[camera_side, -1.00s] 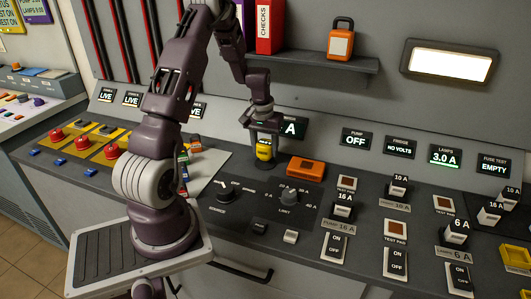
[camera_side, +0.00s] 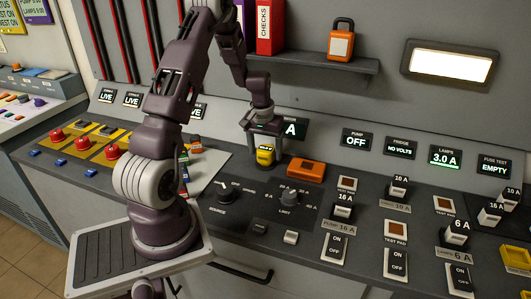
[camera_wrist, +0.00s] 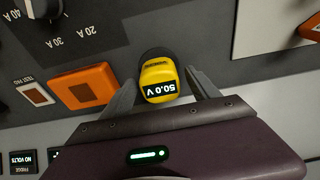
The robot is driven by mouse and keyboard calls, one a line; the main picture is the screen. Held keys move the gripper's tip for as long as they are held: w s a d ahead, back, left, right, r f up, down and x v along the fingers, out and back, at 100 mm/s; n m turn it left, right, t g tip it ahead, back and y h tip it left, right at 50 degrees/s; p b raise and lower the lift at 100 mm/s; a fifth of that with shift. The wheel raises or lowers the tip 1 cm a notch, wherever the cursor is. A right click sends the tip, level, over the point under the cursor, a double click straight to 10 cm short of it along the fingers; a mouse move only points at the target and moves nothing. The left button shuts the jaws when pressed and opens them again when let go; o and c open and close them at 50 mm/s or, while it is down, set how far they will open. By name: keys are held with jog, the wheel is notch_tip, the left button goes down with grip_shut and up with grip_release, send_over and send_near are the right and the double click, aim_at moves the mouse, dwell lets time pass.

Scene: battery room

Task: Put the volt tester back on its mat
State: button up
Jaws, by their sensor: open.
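The volt tester (camera_side: 265,156) is a yellow, block-like instrument standing on the dark desk beneath my gripper (camera_side: 266,138). In the wrist view the tester (camera_wrist: 160,72) shows a display reading 50.0 V, and a dark part lies just beyond its yellow body. My gripper's two fingers stand apart, one on each side of the tester, with a gap visible at least on the right. The tester's underside is hidden, and I cannot make out a mat's outline beneath it.
A pale sheet (camera_side: 211,160) lies to the left. Knobs, including the limit knob (camera_side: 289,196), stand in front. The wall panel with an "A" display (camera_side: 291,130) rises close behind.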

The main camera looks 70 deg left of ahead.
aim_at(264, 152)
notch_tip(264, 152, up, 11)
jog(key=s+d, duration=0.1)
jog(key=d+r+m+t, duration=0.1)
jog(key=d+r+m, duration=0.2)
jog(key=d+r, duration=0.75)
jog(key=s+d+r+m+t, duration=0.1)
jog(key=s+d+m, duration=0.2)
jog(key=s+d, duration=0.5)
jog(key=s+d+r+m+t+h, duration=0.1)
jog(key=s+d+m+t, duration=0.1)
jog(key=s+d, duration=0.7)
jog(key=shift+d+r+m, duration=0.15)
jog(key=shift+d+m, duration=0.35)
jog(key=shift+d, duration=0.7)
jog(key=shift+s, duration=0.1)
